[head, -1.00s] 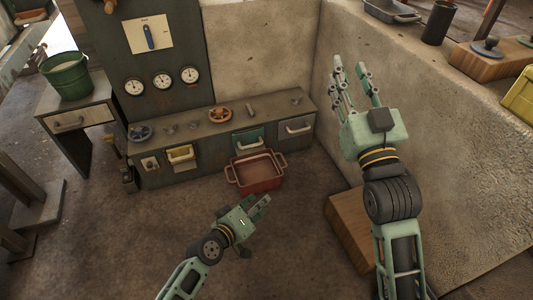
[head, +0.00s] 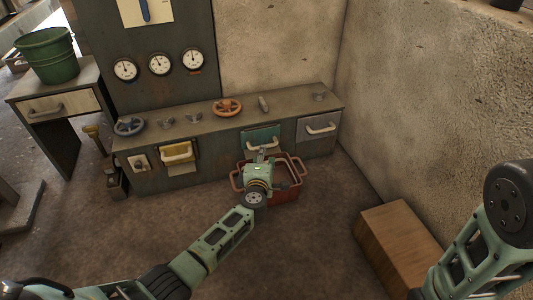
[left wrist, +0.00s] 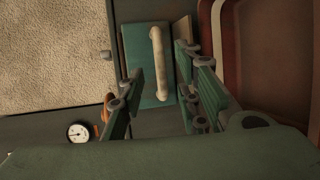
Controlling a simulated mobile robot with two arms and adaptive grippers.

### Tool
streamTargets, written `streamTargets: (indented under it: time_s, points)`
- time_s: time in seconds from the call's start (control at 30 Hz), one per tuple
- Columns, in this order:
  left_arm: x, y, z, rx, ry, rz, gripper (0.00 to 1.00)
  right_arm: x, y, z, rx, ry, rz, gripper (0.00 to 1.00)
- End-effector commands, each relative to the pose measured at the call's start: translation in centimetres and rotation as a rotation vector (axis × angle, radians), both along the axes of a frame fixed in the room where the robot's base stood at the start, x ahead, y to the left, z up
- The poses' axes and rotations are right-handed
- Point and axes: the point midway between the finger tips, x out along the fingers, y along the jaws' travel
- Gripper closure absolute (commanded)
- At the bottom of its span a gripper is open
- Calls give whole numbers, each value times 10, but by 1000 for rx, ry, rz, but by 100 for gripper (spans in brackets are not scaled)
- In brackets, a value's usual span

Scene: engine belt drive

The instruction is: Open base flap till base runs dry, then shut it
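A teal flap (head: 260,136) with a pale bar handle is in the front of the low grey bench. It also shows in the left wrist view (left wrist: 140,62), with its handle (left wrist: 158,55) upright in the picture. My left gripper (head: 262,157) is in front of this flap, over the red tub (head: 284,195). Its fingers (left wrist: 165,92) are spread, with the handle lined up between them; I cannot tell whether they touch it. No flow from the flap is visible; my gripper partly hides that area. My right arm shows at the right, its gripper outside the picture.
A yellow flap (head: 178,152) and a grey flap (head: 318,127) sit either side of the teal one. Handwheels (head: 228,107) stand on the bench top, dials (head: 159,64) behind. A wooden block (head: 400,245) lies on the floor at right. The floor centre is clear.

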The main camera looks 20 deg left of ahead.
Motion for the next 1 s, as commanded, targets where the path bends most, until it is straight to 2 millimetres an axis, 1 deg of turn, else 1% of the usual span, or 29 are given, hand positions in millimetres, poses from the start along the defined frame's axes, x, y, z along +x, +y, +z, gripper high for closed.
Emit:
streamTargets:
  time_s: [0.03, 0.2, 0.3, 0.5, 0.77, 1.0]
  points:
    - [9, 2, -8, 1, -2, 0, 69, 0, 0, -13, 0, 0, 0, 68]
    - [32, 7, -11, 2, -2, 0, 69, 1, 0, -32, 0, 2, 0, 68]
    - [41, 8, -12, 1, -2, 0, 69, 1, 0, -38, -1, 3, -1, 68]
    - [49, 10, -11, 1, 0, -1, 69, 1, 0, -43, -1, 3, -1, 68]
    - [50, 10, -10, 1, 0, -1, 69, 1, 0, -43, -1, 3, -1, 68]
    - [49, 10, -10, 1, 0, -1, 90, 1, 0, -43, -1, 3, -1, 68]
